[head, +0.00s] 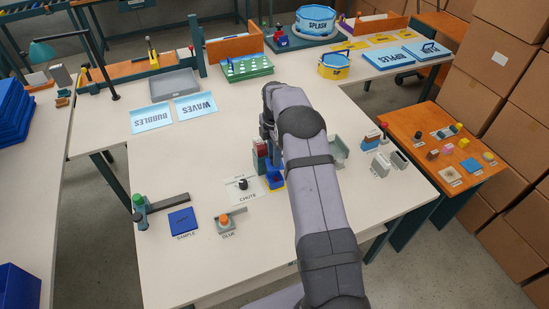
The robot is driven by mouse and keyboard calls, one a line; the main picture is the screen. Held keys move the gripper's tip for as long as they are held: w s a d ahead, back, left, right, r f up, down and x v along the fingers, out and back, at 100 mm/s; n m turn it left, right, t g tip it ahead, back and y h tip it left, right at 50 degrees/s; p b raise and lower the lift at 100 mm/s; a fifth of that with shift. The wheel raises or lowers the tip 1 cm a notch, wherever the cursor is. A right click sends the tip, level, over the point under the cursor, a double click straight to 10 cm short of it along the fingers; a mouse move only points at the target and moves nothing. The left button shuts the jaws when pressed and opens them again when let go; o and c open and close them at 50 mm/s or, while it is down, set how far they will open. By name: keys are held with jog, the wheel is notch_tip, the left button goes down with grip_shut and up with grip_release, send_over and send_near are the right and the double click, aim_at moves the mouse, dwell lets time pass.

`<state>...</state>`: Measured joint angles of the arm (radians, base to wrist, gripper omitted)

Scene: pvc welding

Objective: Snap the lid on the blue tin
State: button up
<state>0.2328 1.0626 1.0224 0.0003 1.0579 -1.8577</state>
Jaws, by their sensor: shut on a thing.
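My gripper (267,132) is over the middle of the white table, partly hidden behind my arm. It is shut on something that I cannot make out. Just below it stand red and blue upright pieces (261,156); I cannot tell whether it touches them. A small blue open container (274,179) sits in front of these pieces, beside the card marked CHUTE; I cannot tell whether it is the blue tin. I cannot pick out a lid for certain.
A grey open box (338,151) is partly hidden right of my arm. Small grey blocks (381,164) stand further right. A blue SAMPLE square (183,222) and a GLUE holder (230,224) lie front left. A grey tray (174,85) is at the back left.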

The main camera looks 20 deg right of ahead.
aim_at(274, 168)
jog(key=shift+n, duration=1.2)
jog(key=shift+f, duration=0.15)
jog(key=shift+f+b, duration=2.05)
jog(key=shift+f, duration=1)
jog(key=shift+f, duration=0.15)
jog(key=o, duration=1.1)
jog(key=shift+o, duration=1.4)
